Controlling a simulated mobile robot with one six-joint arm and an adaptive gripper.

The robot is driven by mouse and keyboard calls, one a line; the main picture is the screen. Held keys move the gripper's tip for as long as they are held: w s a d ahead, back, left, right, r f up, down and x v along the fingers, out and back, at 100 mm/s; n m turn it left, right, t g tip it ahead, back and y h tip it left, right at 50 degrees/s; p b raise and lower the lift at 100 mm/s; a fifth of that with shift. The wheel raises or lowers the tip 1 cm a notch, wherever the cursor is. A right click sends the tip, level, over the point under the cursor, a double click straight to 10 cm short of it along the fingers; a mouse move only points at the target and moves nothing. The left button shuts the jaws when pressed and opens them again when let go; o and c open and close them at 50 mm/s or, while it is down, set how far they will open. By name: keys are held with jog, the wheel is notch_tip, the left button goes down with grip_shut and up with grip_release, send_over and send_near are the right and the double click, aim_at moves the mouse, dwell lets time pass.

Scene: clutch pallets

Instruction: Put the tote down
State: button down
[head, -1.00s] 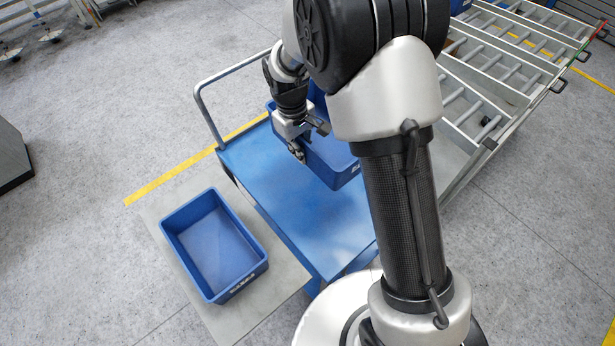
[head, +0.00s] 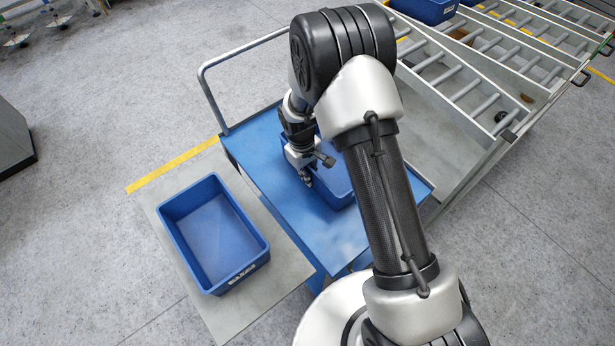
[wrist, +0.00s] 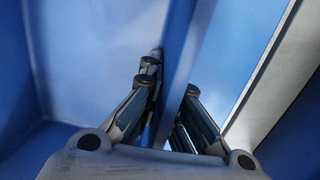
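A blue tote (head: 337,188) is at the blue cart's deck (head: 290,205), partly hidden behind my arm. My gripper (head: 308,182) is at its left side, pointing down. In the wrist view, my gripper's fingers (wrist: 170,88) lie on both sides of the tote's wall (wrist: 181,60) and look closed on it. The tote looks roughly level and very low over the deck; I cannot tell whether its bottom touches.
A second, empty blue tote (head: 235,279) stands on a grey plate (head: 262,305) left of the cart. The cart has a tubular handle (head: 203,92) at its far left. A roller rack (head: 480,100) stands at the right, with another blue tote (head: 428,10) at the top.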

jog(key=shift+f, duration=0.3)
jog(key=shift+f, duration=0.2)
jog(key=c, duration=1.8)
grip_release()
jog(key=shift+r, duration=0.15)
